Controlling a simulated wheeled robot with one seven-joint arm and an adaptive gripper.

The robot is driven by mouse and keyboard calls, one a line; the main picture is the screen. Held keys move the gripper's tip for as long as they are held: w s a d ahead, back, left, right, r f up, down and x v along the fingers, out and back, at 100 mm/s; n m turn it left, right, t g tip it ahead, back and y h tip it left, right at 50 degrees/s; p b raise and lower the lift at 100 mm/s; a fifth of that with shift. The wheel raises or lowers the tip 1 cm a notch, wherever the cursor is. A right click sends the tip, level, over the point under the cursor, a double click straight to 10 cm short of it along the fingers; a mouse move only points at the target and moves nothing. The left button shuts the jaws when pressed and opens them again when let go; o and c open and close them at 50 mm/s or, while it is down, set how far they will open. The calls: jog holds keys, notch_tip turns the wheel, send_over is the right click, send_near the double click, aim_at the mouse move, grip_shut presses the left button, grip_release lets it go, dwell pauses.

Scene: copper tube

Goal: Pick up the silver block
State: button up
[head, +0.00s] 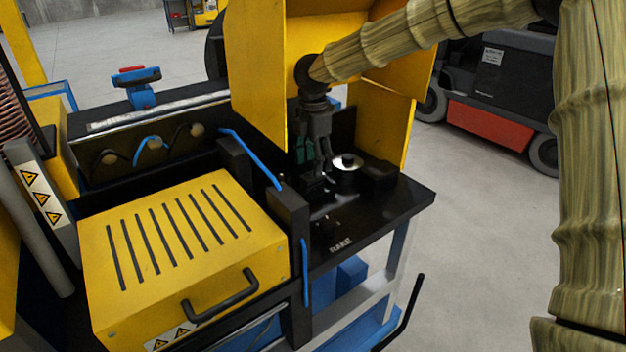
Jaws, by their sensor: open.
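A silver round-topped piece (347,162), the only silver block-like thing I can make out, sits on the black table at the right of the machine. Its top is bright and its lower part is dark. My gripper (326,180) points down from the arm just left of this piece in the picture. Its fingers are open, dark and small against the black background. I cannot tell whether they touch anything, and nothing shows between them.
Yellow panels (258,75) stand behind and around my wrist. The black table (385,212) has a free front right corner. A yellow slotted box (180,250) with a handle and a black post (290,222) stand to the left. A forklift (500,95) is behind.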

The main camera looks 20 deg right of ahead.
aim_at(312, 181)
jog(key=shift+s+f, duration=0.15)
jog(key=shift+f, duration=0.25)
jog(key=f, duration=0.1)
jog(key=w+f, duration=0.1)
jog(key=f, duration=0.1)
jog(key=shift+f+p, duration=0.15)
jog(key=shift+p, duration=0.15)
jog(key=shift+s+r, duration=0.2)
jog(key=shift+s, duration=0.1)
jog(key=shift+w+f, duration=0.1)
jog(key=shift+w, duration=0.05)
jog(key=c, duration=0.9)
grip_shut()
